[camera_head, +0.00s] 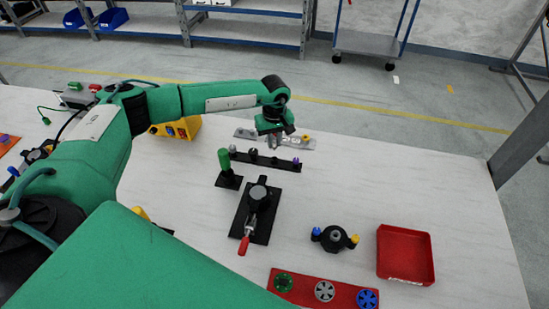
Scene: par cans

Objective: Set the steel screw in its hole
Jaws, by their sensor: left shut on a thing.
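My left gripper (273,138) points down above the far part of the table, just behind a black strip (265,159) and in front of a grey plate (300,142). It is shut on a small grey piece, taken as the steel screw, mostly hidden by the fingers. The black strip carries several small knobs, one grey at its left end and one purple at its right end. A black lobed part (335,239) stands nearer, with a blue and a yellow piece on its lobes. I cannot make out which hole is empty. My right gripper is not in view.
A green-handled post (225,164) and a black clamp plate (258,212) with a red handle stand left of centre. A red tray (405,254) and a red strip (305,290) with coloured discs are nearer. A yellow box (178,128) sits behind my arm.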

